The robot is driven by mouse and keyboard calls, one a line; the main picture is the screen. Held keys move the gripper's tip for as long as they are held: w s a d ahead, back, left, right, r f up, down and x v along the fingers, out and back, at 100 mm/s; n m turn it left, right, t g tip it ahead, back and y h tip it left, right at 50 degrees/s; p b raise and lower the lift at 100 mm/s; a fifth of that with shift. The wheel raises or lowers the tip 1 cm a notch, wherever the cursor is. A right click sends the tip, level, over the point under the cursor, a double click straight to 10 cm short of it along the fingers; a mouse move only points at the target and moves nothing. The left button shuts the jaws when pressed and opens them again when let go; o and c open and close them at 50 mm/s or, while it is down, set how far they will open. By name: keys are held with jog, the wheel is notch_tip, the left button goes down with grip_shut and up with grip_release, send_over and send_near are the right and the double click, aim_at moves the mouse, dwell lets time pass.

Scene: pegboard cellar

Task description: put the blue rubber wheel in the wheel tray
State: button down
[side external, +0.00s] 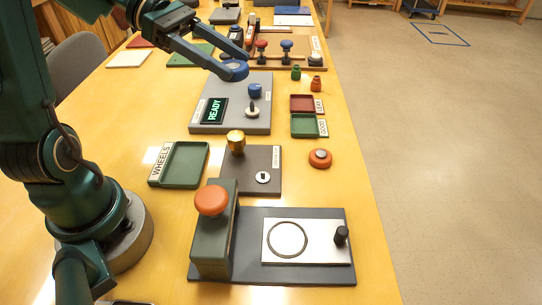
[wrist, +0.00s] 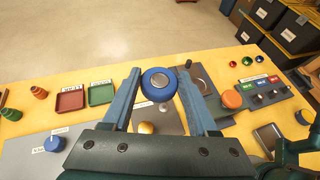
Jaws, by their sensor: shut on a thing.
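The blue rubber wheel (side external: 234,71) is held between the fingertips of my gripper (side external: 238,62), above the table near the grey panel with the READY display. In the wrist view the wheel (wrist: 159,85), with its pale hub, sits between the two blue fingers of my gripper (wrist: 160,88), which is shut on it. The wheel tray (side external: 178,182) is a green, empty, shallow tray labelled WHEELS. It lies on the table nearer the side camera than the held wheel, left of the brass-knob plate. I cannot make out the tray in the wrist view.
The READY panel (side external: 199,129) stands below the wheel, with a blue knob (side external: 254,90). A brass knob (side external: 236,140) and the orange-topped press (side external: 211,201) rise near the tray. Red (side external: 306,97) and green (side external: 304,134) trays and an orange wheel (side external: 320,158) lie rightward.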

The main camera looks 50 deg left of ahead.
jog(key=shift+a+n+t+y, duration=0.2)
jog(key=shift+n+t+y, duration=0.2)
jog(key=shift+n+t, duration=0.2)
jog(key=shift+w+a+f+n+t+y, duration=0.2)
jog(key=shift+f+n+t+y, duration=0.1)
jog(key=shift+f+n+t, duration=0.2)
jog(key=w+a+r+n+t+y, duration=0.1)
jog(key=w+a+n+t+y, duration=0.15)
jog(key=w+a, duration=0.35)
jog(key=w+a+r+n+t+y, duration=0.1)
jog(key=w+a+n+t+y, duration=0.2)
jog(key=a, duration=0.6)
jog(key=n+g+y, duration=0.2)
jog(key=n+y, duration=0.8)
send_over(194, 78)
notch_tip(194, 78, down, 17)
jog(key=shift+r, duration=0.15)
jog(key=shift+f, duration=2.3)
jog(key=shift+f, duration=0.1)
